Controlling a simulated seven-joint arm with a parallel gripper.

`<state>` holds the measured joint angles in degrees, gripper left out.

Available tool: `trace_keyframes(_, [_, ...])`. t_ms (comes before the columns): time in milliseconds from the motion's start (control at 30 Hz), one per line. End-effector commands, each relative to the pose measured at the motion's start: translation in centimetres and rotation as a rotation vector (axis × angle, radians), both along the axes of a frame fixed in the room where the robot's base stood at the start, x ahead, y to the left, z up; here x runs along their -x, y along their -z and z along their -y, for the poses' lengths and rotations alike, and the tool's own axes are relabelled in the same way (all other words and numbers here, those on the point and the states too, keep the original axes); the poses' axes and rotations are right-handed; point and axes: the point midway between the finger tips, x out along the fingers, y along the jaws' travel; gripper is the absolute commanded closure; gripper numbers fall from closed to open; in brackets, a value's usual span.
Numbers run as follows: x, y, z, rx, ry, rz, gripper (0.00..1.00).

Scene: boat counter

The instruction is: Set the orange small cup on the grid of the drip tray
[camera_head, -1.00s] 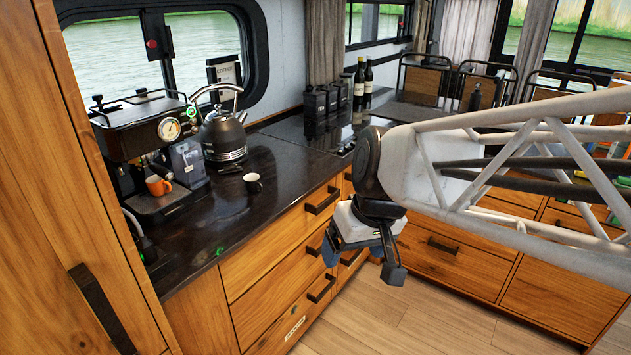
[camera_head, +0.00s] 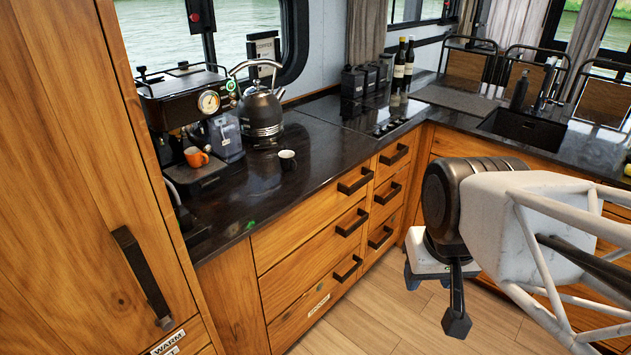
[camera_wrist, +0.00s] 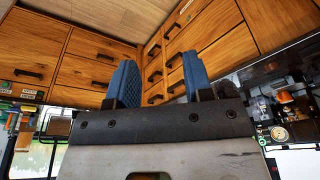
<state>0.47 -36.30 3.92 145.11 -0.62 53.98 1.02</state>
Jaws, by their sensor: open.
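A small orange cup (camera_head: 196,157) sits at the drip tray (camera_head: 198,172) under the coffee machine (camera_head: 187,97), in the head view; whether it rests fully on the grid is too small to tell. It also shows as a small orange spot in the wrist view (camera_wrist: 284,97). My gripper (camera_head: 432,305) hangs over the floor in front of the drawers, well right of the cup and apart from it. In the wrist view its two blue fingers (camera_wrist: 157,82) stand apart with nothing between them.
A dark cup with a pale inside (camera_head: 287,160) stands on the dark counter (camera_head: 258,195). A kettle (camera_head: 262,112) stands behind it. Black canisters (camera_head: 362,85) and bottles (camera_head: 404,62) stand farther back. Drawer handles (camera_head: 354,181) stick out from the counter front.

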Motion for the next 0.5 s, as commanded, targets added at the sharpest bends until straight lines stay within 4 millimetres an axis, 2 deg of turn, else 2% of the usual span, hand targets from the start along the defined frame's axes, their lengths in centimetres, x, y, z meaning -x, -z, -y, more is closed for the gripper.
trace_keyframes(333, [-0.1, 0.0, -0.1, -0.002, 0.001, -0.001, 0.58])
trace_keyframes(500, [-1.0, -0.3, -0.6, -0.031, 0.021, -0.004, 0.58])
